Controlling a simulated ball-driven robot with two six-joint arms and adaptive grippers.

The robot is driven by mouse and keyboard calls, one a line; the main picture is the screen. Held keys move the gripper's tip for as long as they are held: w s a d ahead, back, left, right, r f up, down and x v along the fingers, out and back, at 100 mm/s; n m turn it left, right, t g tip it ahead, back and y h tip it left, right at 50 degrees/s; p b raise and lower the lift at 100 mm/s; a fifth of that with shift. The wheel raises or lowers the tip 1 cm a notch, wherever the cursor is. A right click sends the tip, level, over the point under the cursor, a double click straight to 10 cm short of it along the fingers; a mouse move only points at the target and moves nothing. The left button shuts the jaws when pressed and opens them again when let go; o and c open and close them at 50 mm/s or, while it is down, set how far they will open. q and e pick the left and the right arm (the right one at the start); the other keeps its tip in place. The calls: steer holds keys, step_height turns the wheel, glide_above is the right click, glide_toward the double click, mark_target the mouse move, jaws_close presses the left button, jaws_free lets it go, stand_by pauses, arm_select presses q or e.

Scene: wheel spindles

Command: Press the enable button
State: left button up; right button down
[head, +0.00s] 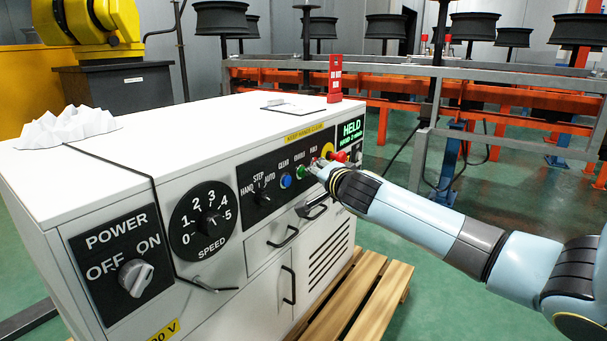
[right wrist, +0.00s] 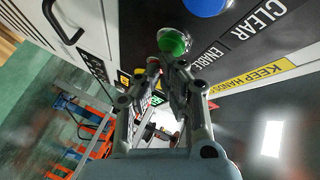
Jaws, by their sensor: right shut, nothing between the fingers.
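The green enable button (head: 302,173) is on the black panel of the white control cabinet, between the blue clear button and the hold control. In the right wrist view the green button (right wrist: 173,41) stands out large near the top, with the ENABLE label beside it. My right gripper (head: 318,166) is at the panel just right of the button. In the right wrist view its closed fingertips (right wrist: 172,62) are empty and very close to the button's edge. I cannot tell whether they touch it. My left gripper is not in view.
A blue clear button (head: 286,181) is left of the green one. A red knob (head: 340,157) on yellow lies beyond my gripper, under a green HELD display (head: 350,130). A mode selector (head: 263,197), speed dial (head: 208,222) and power switch (head: 136,277) sit further left.

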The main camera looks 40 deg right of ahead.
steer(key=shift+w+a, duration=0.1)
steer(key=shift+w, duration=0.2)
stand_by(0.6)
steer(key=shift+s, duration=0.15)
steer(key=shift+s+d, duration=0.2)
steer(key=shift+s, duration=0.4)
steer(key=shift+s+d, duration=0.25)
steer(key=shift+s, duration=0.55)
steer(key=shift+s+d, duration=0.2)
steer(key=shift+s, duration=0.6)
steer(key=shift+s+d, duration=0.25)
steer(key=shift+s, duration=0.55)
